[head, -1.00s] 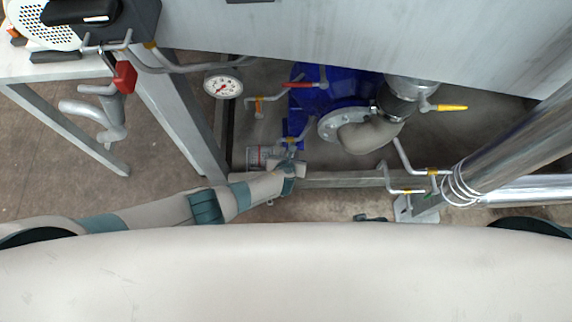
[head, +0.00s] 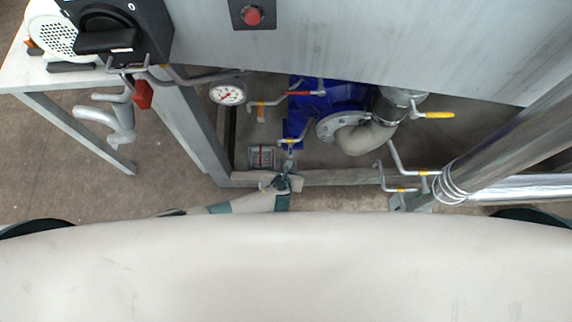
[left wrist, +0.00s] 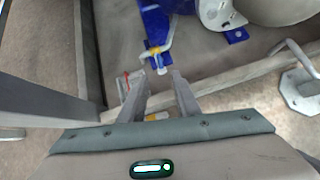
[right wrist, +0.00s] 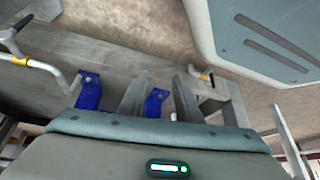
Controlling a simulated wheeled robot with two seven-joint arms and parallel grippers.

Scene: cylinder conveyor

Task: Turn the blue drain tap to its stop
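A small drain tap with a yellow-banded stub (head: 289,141) sits at the foot of the blue pump (head: 298,127), low in the middle of the head view. It also shows in the left wrist view as a pale bent pipe with a yellow band (left wrist: 155,50) against a blue foot. I cannot make out a separate blue handle. My left gripper (head: 284,180) is just below this tap in the head view. Its fingers (left wrist: 162,82) are apart and empty, pointing at the pipe end. My right gripper (right wrist: 158,82) is open and empty, facing blue feet (right wrist: 89,92); the head view hides it.
A frame beam (head: 345,178) runs in front. A gauge (head: 228,93) and metal post (head: 190,115) stand left; a large pipe (head: 515,130) stands right.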

